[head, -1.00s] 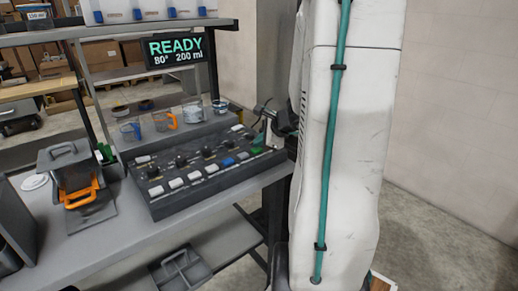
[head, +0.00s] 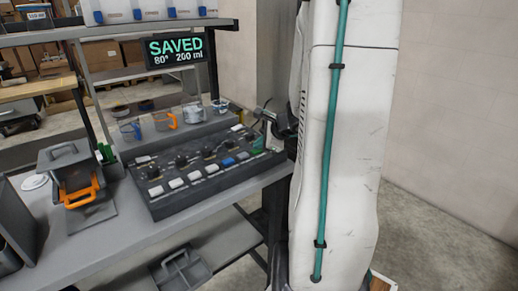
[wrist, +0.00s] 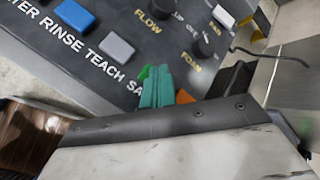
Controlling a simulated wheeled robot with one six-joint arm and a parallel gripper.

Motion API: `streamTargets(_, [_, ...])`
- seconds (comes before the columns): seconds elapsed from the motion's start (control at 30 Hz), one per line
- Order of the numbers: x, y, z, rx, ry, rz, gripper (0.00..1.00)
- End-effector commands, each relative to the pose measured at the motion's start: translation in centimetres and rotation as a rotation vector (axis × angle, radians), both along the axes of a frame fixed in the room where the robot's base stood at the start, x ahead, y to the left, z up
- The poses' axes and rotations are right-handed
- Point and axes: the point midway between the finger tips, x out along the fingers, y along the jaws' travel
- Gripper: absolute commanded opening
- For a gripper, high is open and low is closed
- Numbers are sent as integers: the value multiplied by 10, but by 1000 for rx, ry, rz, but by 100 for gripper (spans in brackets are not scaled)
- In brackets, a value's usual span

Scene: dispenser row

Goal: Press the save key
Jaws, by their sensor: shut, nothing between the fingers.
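The save key is green (wrist: 145,72). In the wrist view it shows as a small patch above the partly covered "SA" lettering, right of the grey TEACH key (wrist: 117,47). My gripper (wrist: 158,73) has teal fingers, shut and empty, with the tips over the save key and hiding most of it. I cannot tell whether the tips touch it. In the head view my gripper is at the right end of the sloped control panel (head: 205,185). The display (head: 180,50) reads "SAVED", 80° and 200 ml.
A blue key (wrist: 75,14) and dark knobs, such as FLOW (wrist: 157,8), lie near my fingers. An orange part (wrist: 184,97) shows beside them. Several cups stand behind the panel. A grey box with an orange handle (head: 84,190) stands on the bench to its left.

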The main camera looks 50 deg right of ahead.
Motion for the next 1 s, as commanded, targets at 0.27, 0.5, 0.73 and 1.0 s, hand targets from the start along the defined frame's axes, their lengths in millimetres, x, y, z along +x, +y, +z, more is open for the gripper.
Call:
streamTargets(0.27, [0,0,5,-2,-1,1,0])
streamTargets(0.5, [0,0,17,-1,0,1,0])
streamTargets(0.73, [0,0,18,0,0,0,0])
streamTargets(1.0, [0,0,32,-2,-2,1,0])
